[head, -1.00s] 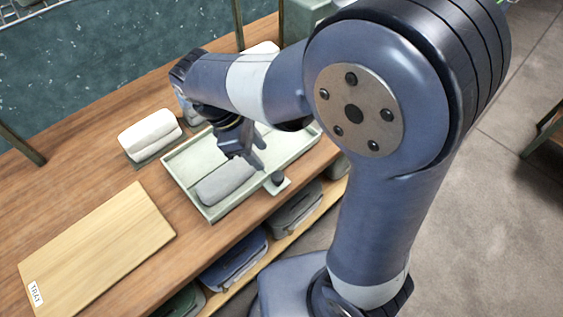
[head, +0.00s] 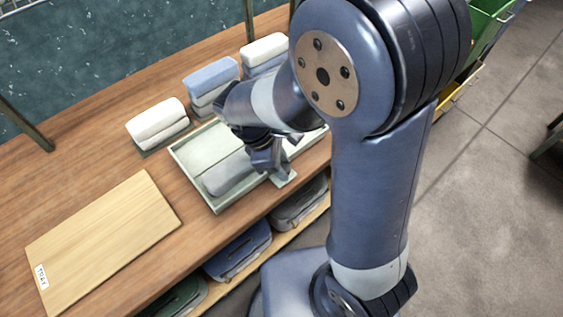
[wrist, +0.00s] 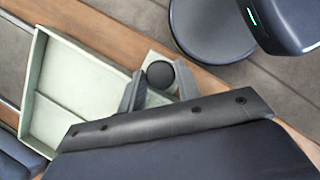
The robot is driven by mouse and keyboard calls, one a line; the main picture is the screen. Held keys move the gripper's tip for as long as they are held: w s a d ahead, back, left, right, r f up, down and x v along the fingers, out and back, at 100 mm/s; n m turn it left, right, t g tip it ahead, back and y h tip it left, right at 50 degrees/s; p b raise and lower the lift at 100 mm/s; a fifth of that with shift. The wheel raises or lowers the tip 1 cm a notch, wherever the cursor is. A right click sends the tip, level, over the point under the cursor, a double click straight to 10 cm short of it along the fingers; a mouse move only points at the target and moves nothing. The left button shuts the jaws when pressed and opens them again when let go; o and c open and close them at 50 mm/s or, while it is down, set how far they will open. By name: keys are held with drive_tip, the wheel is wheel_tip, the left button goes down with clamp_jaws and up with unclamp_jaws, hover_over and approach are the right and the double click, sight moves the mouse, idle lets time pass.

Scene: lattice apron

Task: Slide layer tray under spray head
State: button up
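The layer tray (head: 196,177) is a shallow pale green box with a divider, lying on the wooden bench. A grey rolled piece (head: 228,175) lies in its near part. A tab on the tray's front side carries a round dark knob, plain in the wrist view (wrist: 160,74). My gripper (head: 277,172) is down at the tab, pointing at the knob. In the wrist view its two fingers (wrist: 158,84) stand apart, one on each side of the knob, and look open. The knob is hidden by my gripper in the head view. I cannot make out a spray head.
White (head: 155,122), blue (head: 210,76) and another white (head: 263,50) padded blocks stand along the tray's far side. A pale wooden board (head: 105,240) with a small label lies to the left. Grey and coloured bundles (head: 238,250) sit on the shelf below.

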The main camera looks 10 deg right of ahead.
clamp_jaws()
drive_tip(key=w+d+p, duration=0.2)
drive_tip(key=w+d, duration=0.5)
drive_tip(key=d, duration=0.3)
drive_tip(key=w+d+p, duration=0.1)
drive_tip(key=w+d, duration=0.6)
drive_tip(key=d, duration=0.4)
drive_tip(key=w+d+p, duration=0.2)
drive_tip(key=w+d, duration=0.5)
drive_tip(key=d, duration=0.3)
drive_tip(key=shift+w+d+p, duration=0.2)
drive_tip(key=shift+d+p, duration=0.1)
drive_tip(key=shift+d, duration=0.05)
drive_tip(key=shift+r, duration=0.1)
drive_tip(key=shift+w, duration=0.1)
drive_tip(key=shift+o, duration=0.9)
unclamp_jaws()
drive_tip(key=shift+d, duration=0.15)
drive_tip(key=b+v, duration=0.1)
drive_tip(key=v, duration=0.9)
drive_tip(key=shift+a+r, duration=0.25)
drive_tip(key=shift+r, duration=0.1)
